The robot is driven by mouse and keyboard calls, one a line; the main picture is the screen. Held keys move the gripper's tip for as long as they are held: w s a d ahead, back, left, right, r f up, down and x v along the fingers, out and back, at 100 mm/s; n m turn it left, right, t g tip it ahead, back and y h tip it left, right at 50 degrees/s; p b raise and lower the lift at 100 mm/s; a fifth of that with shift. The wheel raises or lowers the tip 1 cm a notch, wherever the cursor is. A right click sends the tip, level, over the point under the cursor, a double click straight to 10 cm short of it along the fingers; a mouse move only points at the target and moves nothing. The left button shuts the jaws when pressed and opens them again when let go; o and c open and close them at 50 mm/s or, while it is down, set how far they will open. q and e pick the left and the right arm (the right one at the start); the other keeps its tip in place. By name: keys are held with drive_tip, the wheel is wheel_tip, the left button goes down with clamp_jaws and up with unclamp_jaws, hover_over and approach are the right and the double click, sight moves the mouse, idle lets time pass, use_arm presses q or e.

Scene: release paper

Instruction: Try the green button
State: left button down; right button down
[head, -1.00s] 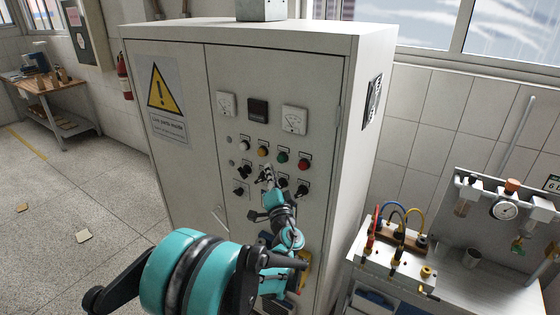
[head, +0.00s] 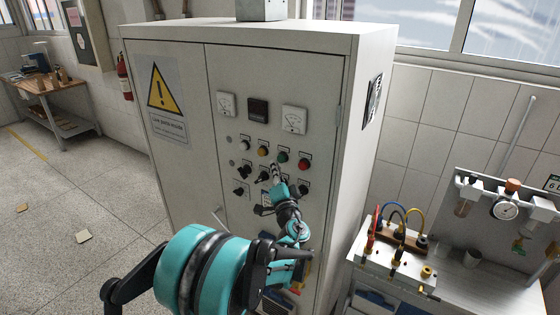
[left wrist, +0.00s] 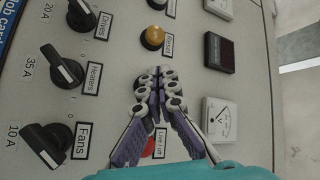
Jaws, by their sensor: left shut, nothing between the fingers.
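The green button (head: 282,157) is on the front of the grey control cabinet, in a row between the yellow button (head: 263,151) and the red button (head: 303,163). My left gripper (head: 275,167) is shut and empty, with its tips just below and left of the green button in the head view. I cannot tell whether it touches the panel. In the left wrist view the shut fingers (left wrist: 159,78) lie between the yellow button (left wrist: 152,38) and the partly covered red button (left wrist: 150,148). The green button is hidden behind them there. My right gripper is out of view.
Black rotary knobs (left wrist: 62,66) sit close beside the fingers, below the button row on the cabinet (head: 262,75). Meters (head: 294,119) are above the row. A bench with hoses and fittings (head: 398,262) stands to the right.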

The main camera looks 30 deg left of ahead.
use_arm(q)
drive_tip(key=shift+w, duration=0.1)
idle(0.7)
drive_tip(key=shift+w, duration=0.35)
drive_tip(key=shift+w+d, duration=0.1)
drive_tip(key=shift+w, duration=0.35)
idle(0.6)
drive_tip(key=shift+s, duration=0.15)
idle(0.3)
drive_tip(key=shift+s+b, duration=0.3)
drive_tip(key=shift+s, duration=0.45)
drive_tip(key=shift+s+a, duration=0.15)
drive_tip(key=shift+s, duration=1.1)
drive_tip(key=shift+s+a, duration=0.15)
drive_tip(key=shift+s, duration=1.1)
